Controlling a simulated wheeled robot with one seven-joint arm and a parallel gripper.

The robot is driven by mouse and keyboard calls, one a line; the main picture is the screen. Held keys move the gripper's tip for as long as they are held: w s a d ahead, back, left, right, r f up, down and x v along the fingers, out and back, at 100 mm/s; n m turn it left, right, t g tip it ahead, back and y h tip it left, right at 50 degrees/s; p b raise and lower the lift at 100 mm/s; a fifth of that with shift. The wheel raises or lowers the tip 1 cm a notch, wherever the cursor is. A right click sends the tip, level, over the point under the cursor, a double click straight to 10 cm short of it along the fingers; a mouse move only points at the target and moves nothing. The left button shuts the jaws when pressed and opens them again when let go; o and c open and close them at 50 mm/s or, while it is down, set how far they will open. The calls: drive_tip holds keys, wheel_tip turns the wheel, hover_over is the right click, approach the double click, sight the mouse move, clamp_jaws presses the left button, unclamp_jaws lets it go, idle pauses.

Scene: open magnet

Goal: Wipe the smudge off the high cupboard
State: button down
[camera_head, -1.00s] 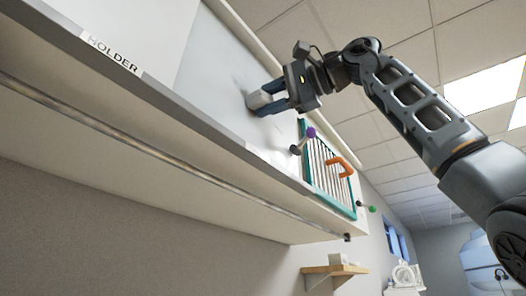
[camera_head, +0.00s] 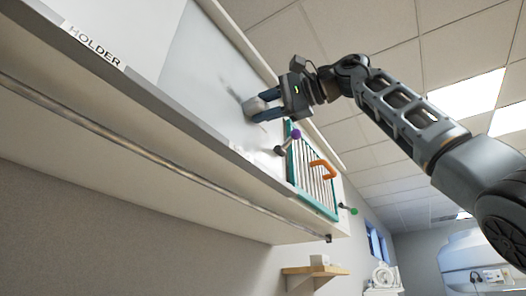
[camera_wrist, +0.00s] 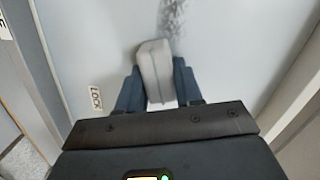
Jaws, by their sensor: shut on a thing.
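My gripper (camera_head: 259,107) is shut on a pale grey block (camera_wrist: 155,70), held between its two blue fingers. In the head view the block (camera_head: 252,106) is at the pale front of the high cupboard (camera_head: 205,70). It looks against or very close to that panel; I cannot tell if it touches. In the wrist view a dark speckled smudge (camera_wrist: 172,16) is on the panel just beyond the block, at the top edge of the picture. Only its near part shows there. In the head view a faint grey mark (camera_head: 233,97) is beside the block.
A purple-knobbed handle (camera_head: 296,134) sticks out near the gripper. A teal-framed rack (camera_head: 312,180) with an orange handle (camera_head: 323,169) is to its right. A metal rail (camera_head: 150,140) runs under the cupboard. A small wooden shelf (camera_head: 313,270) is below.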

sight(231, 92)
drive_tip(key=shift+s+a+b, duration=0.25)
drive_tip(key=shift+s+a, duration=0.5)
drive_tip(key=shift+s, duration=0.25)
drive_tip(key=shift+s+a+b, duration=0.2)
drive_tip(key=shift+s+a, duration=0.6)
drive_tip(key=shift+s, duration=0.25)
drive_tip(key=shift+s+a+b, duration=0.25)
drive_tip(key=shift+s+a, duration=0.5)
drive_tip(key=shift+s, duration=0.25)
drive_tip(key=shift+s+a, duration=1.25)
drive_tip(key=shift+s, duration=0.15)
drive_tip(key=shift+r+p, duration=0.5)
drive_tip(key=shift+p, duration=0.1)
drive_tip(key=shift+w+d+f, duration=0.1)
drive_tip(key=shift+w+d, duration=0.55)
drive_tip(key=shift+w, duration=0.2)
drive_tip(key=shift+w+d+f, duration=0.1)
drive_tip(key=shift+w+d, duration=0.55)
drive_tip(key=shift+w, duration=0.2)
drive_tip(key=shift+w+d+r, duration=0.1)
drive_tip(key=shift+w+d, duration=1.05)
drive_tip(key=shift+w, duration=0.2)
drive_tip(key=shift+w+d, duration=1.15)
drive_tip(key=shift+w, duration=0.2)
drive_tip(key=shift+d, duration=0.1)
